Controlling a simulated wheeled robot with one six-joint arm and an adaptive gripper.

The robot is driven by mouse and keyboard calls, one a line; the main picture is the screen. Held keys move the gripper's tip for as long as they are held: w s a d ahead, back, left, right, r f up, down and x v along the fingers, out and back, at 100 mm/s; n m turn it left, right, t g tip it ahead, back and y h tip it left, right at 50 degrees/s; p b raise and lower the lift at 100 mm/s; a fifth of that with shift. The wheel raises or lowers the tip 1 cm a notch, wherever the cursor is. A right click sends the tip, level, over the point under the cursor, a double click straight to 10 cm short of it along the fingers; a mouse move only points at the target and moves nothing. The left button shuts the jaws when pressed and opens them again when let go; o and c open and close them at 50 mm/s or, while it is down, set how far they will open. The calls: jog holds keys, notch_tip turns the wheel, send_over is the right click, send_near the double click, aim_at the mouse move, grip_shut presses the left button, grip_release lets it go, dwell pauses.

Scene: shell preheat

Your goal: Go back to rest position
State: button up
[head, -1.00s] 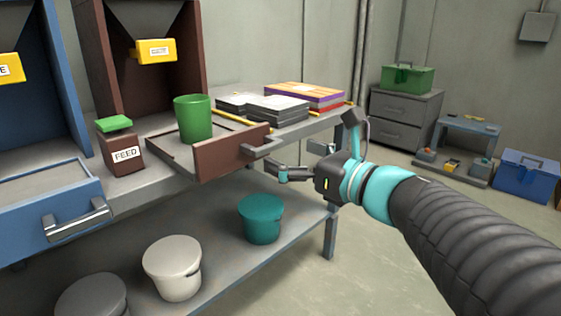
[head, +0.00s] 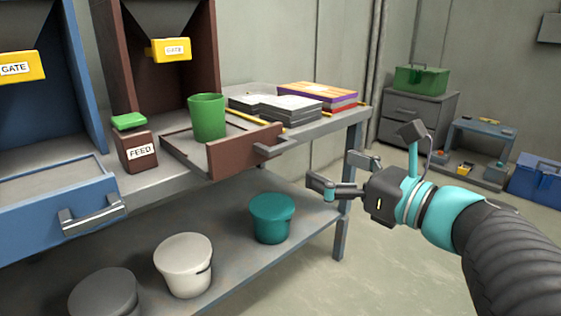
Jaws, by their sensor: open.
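My gripper (head: 338,172) is open and empty, in the middle right of the head view. It hangs in free air in front of the bench, right of the brown drawer (head: 238,150) and apart from its handle (head: 273,147). The brown drawer stands pulled out, with a green cup (head: 207,118) upright in it. My arm reaches in from the lower right.
The grey bench (head: 345,122) holds a FEED box (head: 137,150) with a green button, a blue drawer (head: 60,220) and stacked books (head: 318,95). Lidded buckets, teal (head: 272,218) and white (head: 184,264), stand on its lower shelf.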

jog(key=shift+d, duration=0.1)
jog(key=s+d+f+n+g+h+p, duration=0.1)
jog(key=s+f+n+g+h, duration=0.15)
jog(key=f+n, duration=0.45)
jog(key=s+d+f+n+g+h, duration=0.1)
jog(key=s+f+n+g+h, duration=0.2)
jog(key=f+n, duration=0.4)
jog(key=s+d+f+n+g+h+p, duration=0.3)
jog(key=s+n+h, duration=0.15)
jog(key=n, duration=0.45)
jog(key=shift+s+a+r+n+h+p, duration=0.25)
jog(key=shift+r+n+p, duration=0.4)
jog(key=shift+r+n, duration=0.15)
jog(key=shift+s+a+r+n+h+p, duration=0.2)
jog(key=shift+a+r+n+p, duration=0.1)
jog(key=shift+r+n+p, duration=0.5)
jog(key=shift+s+a+r+n+h+p, duration=0.25)
jog(key=shift+r+n+p, duration=0.3)
jog(key=shift+n, duration=0.45)
